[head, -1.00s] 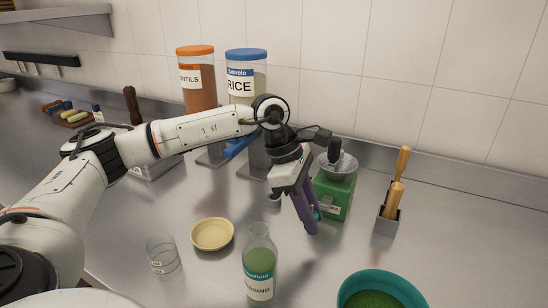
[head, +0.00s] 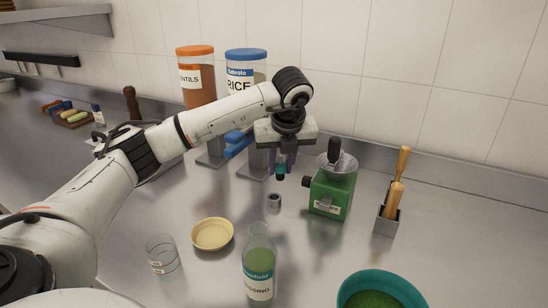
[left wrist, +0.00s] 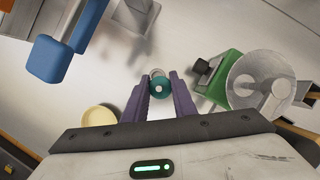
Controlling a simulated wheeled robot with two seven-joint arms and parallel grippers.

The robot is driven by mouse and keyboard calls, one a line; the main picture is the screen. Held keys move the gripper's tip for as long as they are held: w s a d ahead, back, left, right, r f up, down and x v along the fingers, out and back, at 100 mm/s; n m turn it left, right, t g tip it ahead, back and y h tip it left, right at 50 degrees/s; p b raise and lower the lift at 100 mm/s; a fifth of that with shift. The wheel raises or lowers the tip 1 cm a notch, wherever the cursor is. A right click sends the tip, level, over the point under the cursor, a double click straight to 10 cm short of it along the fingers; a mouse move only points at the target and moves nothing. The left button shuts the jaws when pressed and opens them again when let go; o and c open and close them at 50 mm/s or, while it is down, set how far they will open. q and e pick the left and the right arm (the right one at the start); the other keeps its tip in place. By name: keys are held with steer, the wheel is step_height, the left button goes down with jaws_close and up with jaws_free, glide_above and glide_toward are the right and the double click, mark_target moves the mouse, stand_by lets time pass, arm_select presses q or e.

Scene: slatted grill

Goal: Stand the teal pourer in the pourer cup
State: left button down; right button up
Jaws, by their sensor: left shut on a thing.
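The teal pourer (head: 281,171) is held between the purple fingers of my left gripper (head: 281,163), above the counter. In the left wrist view the teal pourer (left wrist: 154,91) shows end-on between the shut fingers. The pourer cup (head: 274,203), a small grey metal cup, stands on the counter below and slightly left of the pourer in the head view. In the left wrist view only part of a pale rim (left wrist: 157,72) shows behind the pourer. The pourer and cup look apart. My right gripper is not in view.
A green grinder (head: 331,195) stands close to the right of the cup. A cream dish (head: 212,234), a clear glass (head: 163,258) and a dressing bottle (head: 260,270) are in front. Blue-handled dispensers (head: 238,142) stand behind. A brush holder (head: 386,222) is at right.

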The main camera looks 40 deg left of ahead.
arm_select(q)
steer(key=a+n, duration=0.1)
steer(key=n, duration=0.1)
steer(key=a+r+n+g, duration=0.1)
steer(key=n, duration=0.1)
steer(key=shift+w+a+y, duration=0.1)
steer(key=shift+a+y, duration=0.1)
steer(key=shift+y, duration=0.1)
steer(key=b, duration=0.4)
glide_above(271, 194)
steer(key=d, duration=0.1)
steer(key=shift+d+f, duration=0.15)
steer(key=shift+f, duration=3.3)
steer(key=shift+f+b, duration=0.65)
steer(key=shift+f, duration=0.5)
steer(key=shift+s+r, duration=0.1)
steer(key=shift+s, duration=0.1)
steer(key=shift+r+p, duration=0.65)
steer(key=shift+r, duration=0.05)
